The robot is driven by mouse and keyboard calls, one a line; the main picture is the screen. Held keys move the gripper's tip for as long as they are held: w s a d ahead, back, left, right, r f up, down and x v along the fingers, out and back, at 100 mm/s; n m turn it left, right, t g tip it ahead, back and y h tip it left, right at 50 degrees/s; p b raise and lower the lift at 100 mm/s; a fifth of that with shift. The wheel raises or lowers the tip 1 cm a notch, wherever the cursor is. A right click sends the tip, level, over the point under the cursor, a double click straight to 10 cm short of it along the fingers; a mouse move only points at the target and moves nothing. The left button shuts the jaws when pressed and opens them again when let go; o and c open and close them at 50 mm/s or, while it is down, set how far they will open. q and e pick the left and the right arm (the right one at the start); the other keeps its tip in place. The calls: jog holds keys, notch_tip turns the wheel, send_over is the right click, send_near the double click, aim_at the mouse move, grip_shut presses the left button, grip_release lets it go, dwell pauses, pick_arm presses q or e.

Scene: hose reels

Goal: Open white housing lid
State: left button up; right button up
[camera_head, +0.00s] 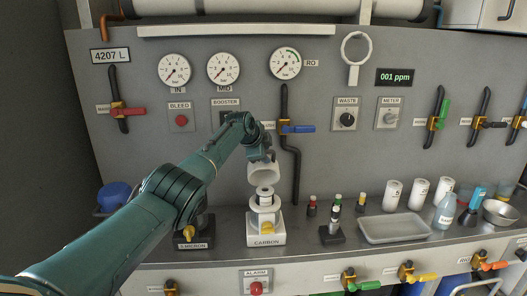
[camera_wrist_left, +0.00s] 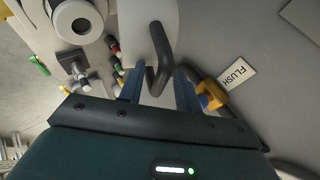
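The white housing (camera_head: 264,218) stands on the counter at the CARBON label. Its white lid (camera_head: 263,175) is raised and tilted above it, and the round top of a cartridge (camera_head: 265,190) shows below. In the left wrist view the lid (camera_wrist_left: 148,18) carries a dark bent handle (camera_wrist_left: 161,58), and the cartridge's ringed top (camera_wrist_left: 78,20) shows at upper left. My left gripper (camera_head: 265,156) is at the lid. In the wrist view its blue fingers (camera_wrist_left: 160,86) are spread on either side of the handle, with small gaps visible. My right gripper is out of view.
A black stand (camera_head: 331,233) and small capped vials (camera_head: 312,206) are right of the housing, then a grey tray (camera_head: 394,227) and white canisters (camera_head: 392,196). A blue-handled valve (camera_head: 297,129) and dark pipe (camera_head: 290,160) are on the panel close behind.

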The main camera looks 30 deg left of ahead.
pick_arm(q)
jog(key=shift+s+a+r, duration=0.1)
jog(key=shift+s+r, duration=0.4)
jog(key=v, duration=1.1)
jog(key=shift+s+r+b, duration=0.3)
jog(key=shift+b, duration=0.05)
jog(key=s+d+f+n+h, duration=0.1)
jog(key=s+d+f, duration=0.3)
jog(key=f, duration=0.6)
jog(key=s+d+f+n, duration=0.1)
jog(key=s+d+f, duration=0.3)
jog(key=f, duration=0.5)
jog(key=s+d+f+n+h, duration=0.1)
jog(key=s+d+f, duration=0.1)
jog(key=d+f, duration=0.6)
jog(key=s+d+f+n, duration=0.2)
jog(key=s+f, duration=0.1)
jog(key=s, duration=0.6)
jog(key=s+d+f+n+t+p, duration=0.1)
jog(key=s+d+f+n, duration=0.1)
jog(key=s, duration=0.7)
jog(key=s+d+f+n+h, duration=0.1)
jog(key=s+d+f+n, duration=0.2)
jog(key=s, duration=0.6)
jog(key=shift+s+f+p, duration=0.4)
jog(key=shift+f, duration=0.1)
